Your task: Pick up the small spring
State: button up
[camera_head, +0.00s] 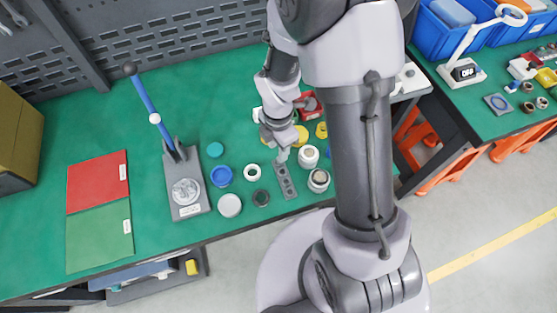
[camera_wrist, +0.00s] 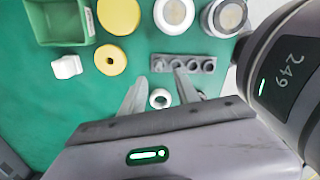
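I cannot make out the small spring for certain in either view. A grey block with a row of round holes (camera_head: 286,182) lies on the green mat; in the wrist view the block (camera_wrist: 183,64) is just beyond my fingertips, and what sits in its holes is too small to tell. My gripper (camera_head: 281,156) points down above the mat near the block's far end. In the wrist view my gripper (camera_wrist: 160,83) has its two fingers spread with nothing between them. A white ring (camera_wrist: 160,98) shows through the gap, below the fingers.
A white ring (camera_head: 252,172), a dark ring (camera_head: 261,197) and a blue cap (camera_head: 221,176) lie left. A lever press (camera_head: 187,190) stands farther left. Yellow pieces (camera_wrist: 110,60) lie beyond. Bare mat surrounds the red-green sheets (camera_head: 97,185).

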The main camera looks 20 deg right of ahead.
notch_tip(320, 180, down, 5)
jog(key=b, duration=0.2)
jog(key=shift+w+d+f+b, duration=0.1)
jog(key=shift+d+f+b, duration=0.1)
jog(key=shift+b, duration=0.1)
jog(key=shift+r, duration=0.2)
jog(key=shift+c, duration=0.2)
grip_shut()
